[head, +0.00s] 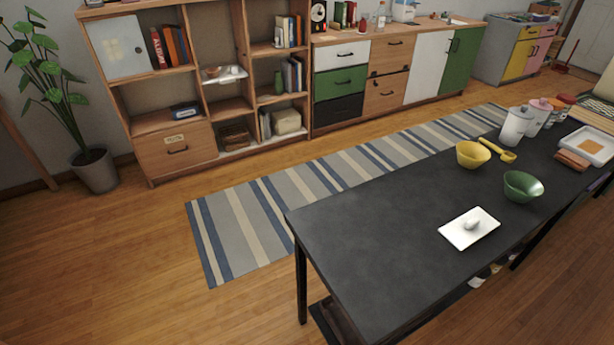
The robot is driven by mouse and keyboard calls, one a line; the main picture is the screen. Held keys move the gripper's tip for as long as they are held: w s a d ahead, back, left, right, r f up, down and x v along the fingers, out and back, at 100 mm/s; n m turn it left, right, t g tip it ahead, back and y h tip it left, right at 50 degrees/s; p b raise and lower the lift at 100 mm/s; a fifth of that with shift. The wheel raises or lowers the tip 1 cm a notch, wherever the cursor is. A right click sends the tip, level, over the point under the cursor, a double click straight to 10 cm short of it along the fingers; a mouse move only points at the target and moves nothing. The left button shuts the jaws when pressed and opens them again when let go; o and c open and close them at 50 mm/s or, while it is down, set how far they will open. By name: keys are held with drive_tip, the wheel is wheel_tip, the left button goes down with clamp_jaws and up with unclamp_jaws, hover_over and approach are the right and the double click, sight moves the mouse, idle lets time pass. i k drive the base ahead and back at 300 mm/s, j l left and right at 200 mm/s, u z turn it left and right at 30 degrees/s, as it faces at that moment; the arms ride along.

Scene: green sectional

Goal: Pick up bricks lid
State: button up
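A flat white square piece (456,236) with a small rounded white knob or lump on top lies on the black table (370,250), near its front edge. It may be the lid, but I cannot read any label on it. A white square container (575,141) with something orange inside stands at the table's far right. Brown brick-like blocks (572,159) lie in front of it. My gripper is not in view.
A yellow bowl (472,155), a yellow scoop (500,152), a green bowl (522,187) and white canisters (516,127) stand on the table's right half. Its left half is clear. A striped rug (270,205) and open wooden floor lie between table and shelves (195,90).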

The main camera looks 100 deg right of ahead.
sight(467, 229)
drive_tip(key=k+l, duration=0.15)
drive_tip(key=k, duration=0.5)
drive_tip(key=k+l, duration=0.15)
drive_tip(key=k, duration=0.5)
drive_tip(key=k+l, duration=0.1)
drive_tip(key=k, duration=0.55)
drive_tip(key=k+l, duration=0.15)
drive_tip(key=k, duration=0.5)
drive_tip(key=k+l, duration=0.15)
drive_tip(key=k, duration=0.5)
